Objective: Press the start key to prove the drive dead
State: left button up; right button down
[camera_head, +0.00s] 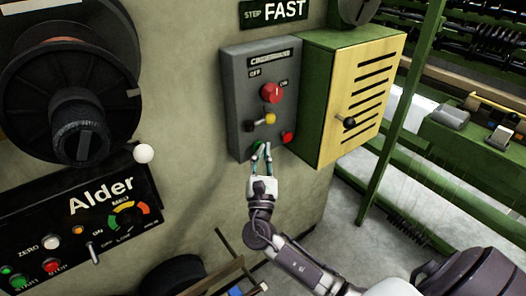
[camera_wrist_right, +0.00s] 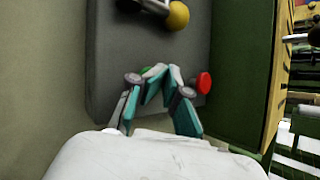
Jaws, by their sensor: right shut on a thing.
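The grey control box (camera_head: 236,100) on the wall carries a green button (camera_head: 257,146) at its lower left and a red button (camera_head: 287,137) at its lower right. My right gripper (camera_head: 262,147) is at the green button, its fingertips drawn together. In the right wrist view the fingertips (camera_wrist_right: 164,72) hide most of the green button (camera_wrist_right: 147,70); the red button (camera_wrist_right: 204,83) is just to their right, apart. I cannot read a label at the green button. Another green button, marked START (camera_head: 17,283), is on the black Alder panel (camera_head: 120,185). My left gripper is not in view.
Above the gripper are a lever with a yellow knob (camera_head: 270,118) and a red rotary switch (camera_head: 271,92). A green and yellow louvred cabinet (camera_head: 352,95) with a black knob adjoins the box on the right. A large black spool (camera_head: 80,125) is at left.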

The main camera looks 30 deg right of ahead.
jog(key=shift+f, duration=0.35)
jog(key=shift+s+d+p, duration=0.15)
jog(key=shift+s+p, duration=0.2)
jog(key=shift+s, duration=1.1)
jog(key=shift+s+d+p, duration=0.15)
jog(key=shift+s+p, duration=0.15)
jog(key=shift+s, duration=1.1)
